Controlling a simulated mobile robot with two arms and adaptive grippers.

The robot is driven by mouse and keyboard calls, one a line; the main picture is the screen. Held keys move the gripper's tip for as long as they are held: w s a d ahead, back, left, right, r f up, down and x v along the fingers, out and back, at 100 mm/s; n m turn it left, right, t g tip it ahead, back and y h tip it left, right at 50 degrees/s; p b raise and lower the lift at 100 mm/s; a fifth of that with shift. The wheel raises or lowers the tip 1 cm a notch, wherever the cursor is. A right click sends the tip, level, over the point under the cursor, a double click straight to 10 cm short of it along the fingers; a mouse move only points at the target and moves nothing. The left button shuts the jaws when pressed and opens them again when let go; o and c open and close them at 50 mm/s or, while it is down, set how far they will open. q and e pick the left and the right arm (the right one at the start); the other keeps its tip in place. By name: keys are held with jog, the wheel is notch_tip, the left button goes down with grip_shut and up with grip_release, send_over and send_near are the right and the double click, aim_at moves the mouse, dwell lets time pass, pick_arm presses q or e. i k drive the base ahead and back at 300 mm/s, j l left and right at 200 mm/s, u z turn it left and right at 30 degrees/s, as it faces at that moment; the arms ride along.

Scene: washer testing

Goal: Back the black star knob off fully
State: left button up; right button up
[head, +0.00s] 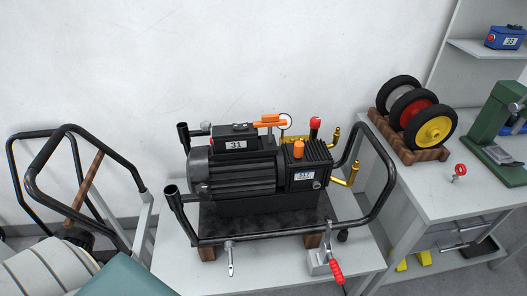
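The pressure washer stands on a grey table (180,262); its dark ribbed motor (235,178) and black pump block (303,165) sit inside a black tube frame (378,205). A small dark rounded part (342,236) at the frame's lower right may be the black star knob, but it is too small to tell. An orange cap (298,149), a red knob (315,123) and a round gauge (285,121) are on or near the pump. Neither of my grippers is in view.
A red-handled clamp (337,271) and a metal lever (230,260) are at the table's front. Brass fittings (346,180) stick out right of the pump. A side bench (425,200) holds wheels (434,131) and a green press (497,130). A tube-framed cart (75,135) stands left.

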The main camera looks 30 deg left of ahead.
aim_at(203, 190)
jog(key=u, duration=1)
